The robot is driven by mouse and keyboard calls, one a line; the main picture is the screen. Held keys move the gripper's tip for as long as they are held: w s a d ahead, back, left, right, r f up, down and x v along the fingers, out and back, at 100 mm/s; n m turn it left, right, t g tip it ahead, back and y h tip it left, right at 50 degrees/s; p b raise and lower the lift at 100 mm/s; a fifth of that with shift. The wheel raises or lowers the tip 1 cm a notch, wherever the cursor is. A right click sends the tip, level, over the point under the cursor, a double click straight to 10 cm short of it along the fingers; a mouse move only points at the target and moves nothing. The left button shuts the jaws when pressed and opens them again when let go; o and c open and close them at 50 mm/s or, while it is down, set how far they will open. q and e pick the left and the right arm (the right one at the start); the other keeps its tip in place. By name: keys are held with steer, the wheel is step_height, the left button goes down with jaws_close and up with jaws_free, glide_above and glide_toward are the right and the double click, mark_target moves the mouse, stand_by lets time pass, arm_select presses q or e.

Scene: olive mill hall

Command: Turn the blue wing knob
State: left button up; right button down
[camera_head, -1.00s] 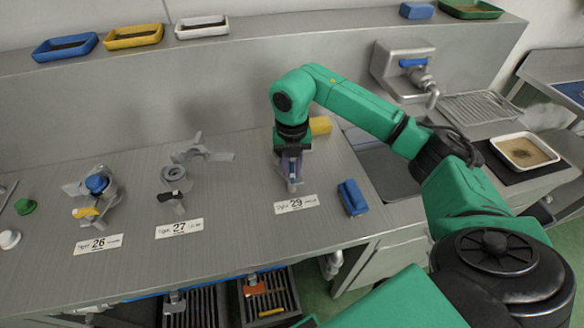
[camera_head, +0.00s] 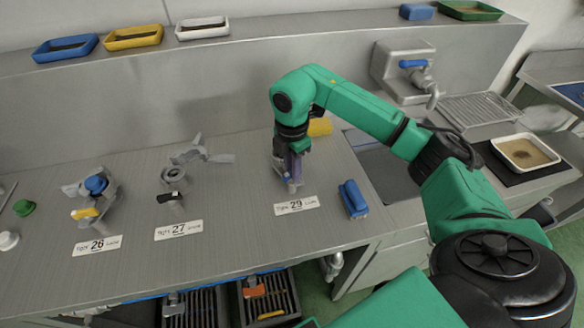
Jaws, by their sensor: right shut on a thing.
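My right gripper (camera_head: 290,160) points down at the fitting behind the label 29 (camera_head: 296,206). It is shut on a bluish-purple piece, the blue wing knob (camera_head: 294,168), of which only a narrow part shows. The gripper hides most of the knob and fitting; the grey metal foot of the fitting shows just below the fingers. My left gripper is not in view.
Fittings stand behind labels 26 (camera_head: 97,245) and 27 (camera_head: 178,229); the one at 26 has a round blue cap (camera_head: 96,185). A yellow object (camera_head: 319,127) sits behind my gripper.

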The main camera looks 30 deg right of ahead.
steer(key=m, duration=0.4)
steer(key=shift+w+r+m, duration=0.15)
steer(key=shift+r+m, duration=0.05)
steer(key=shift+m, duration=0.2)
stand_by(0.4)
steer(key=c, duration=0.9)
jaws_free()
steer(key=shift+f, duration=0.1)
step_height(320, 180, up, 6)
steer(key=shift+f+b, duration=0.15)
steer(key=shift+b, duration=0.4)
step_height(320, 180, up, 9)
steer(key=shift+f+p, duration=0.1)
steer(key=shift+p, duration=1)
